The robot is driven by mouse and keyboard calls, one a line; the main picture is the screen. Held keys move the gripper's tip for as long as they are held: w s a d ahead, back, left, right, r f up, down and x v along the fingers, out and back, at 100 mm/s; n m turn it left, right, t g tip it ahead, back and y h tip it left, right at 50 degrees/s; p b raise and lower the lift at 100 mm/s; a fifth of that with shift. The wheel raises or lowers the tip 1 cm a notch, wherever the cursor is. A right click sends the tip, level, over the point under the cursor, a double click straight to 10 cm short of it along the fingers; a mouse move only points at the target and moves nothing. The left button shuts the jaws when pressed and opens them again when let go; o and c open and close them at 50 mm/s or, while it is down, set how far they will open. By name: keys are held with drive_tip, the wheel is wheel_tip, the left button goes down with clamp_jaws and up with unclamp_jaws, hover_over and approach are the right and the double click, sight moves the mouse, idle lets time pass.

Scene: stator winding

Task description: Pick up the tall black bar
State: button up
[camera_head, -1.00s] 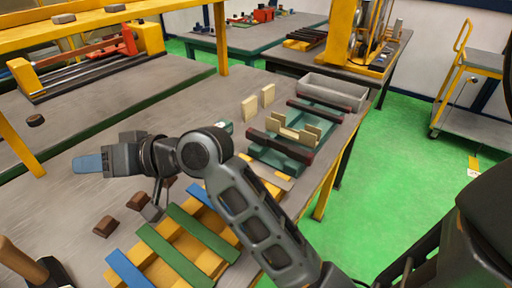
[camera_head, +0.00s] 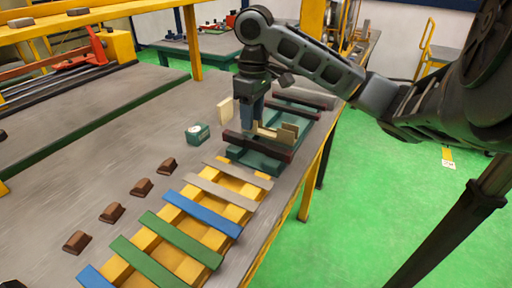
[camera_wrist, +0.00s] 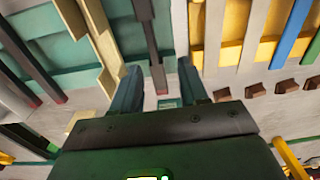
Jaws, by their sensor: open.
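A long black bar with dark red ends (camera_head: 262,146) lies across the near part of a green fixture (camera_head: 250,160). In the wrist view this black bar (camera_wrist: 151,32) runs down between the two fingers, its red end near the fingertips. A second, similar bar (camera_head: 299,107) lies at the far part of the fixture; it also shows at the left of the wrist view (camera_wrist: 32,65). My gripper (camera_head: 254,122) points down over the fixture with its blue-grey fingers apart and empty. I cannot tell how far the fingertips are above the near bar.
Cream plates (camera_head: 275,132) stand on the fixture between the bars, close to my gripper, and another (camera_head: 226,111) stands to the left. A small green box (camera_head: 197,133) is left of the fixture. Coloured slats (camera_head: 178,238) and several brown blocks (camera_head: 142,187) lie in front.

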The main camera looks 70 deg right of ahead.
sight(256, 146)
drive_tip(key=shift+s+d+f, duration=0.2)
drive_tip(key=shift+s+d, duration=0.1)
drive_tip(key=shift+s, duration=0.2)
drive_tip(key=shift+f, duration=0.35)
drive_tip(key=shift+s+d+f, duration=0.1)
drive_tip(key=shift+s+f, duration=0.05)
drive_tip(key=shift+f, duration=1.55)
drive_tip(key=shift+s+f, duration=0.1)
drive_tip(key=shift+f, duration=1.55)
clamp_jaws()
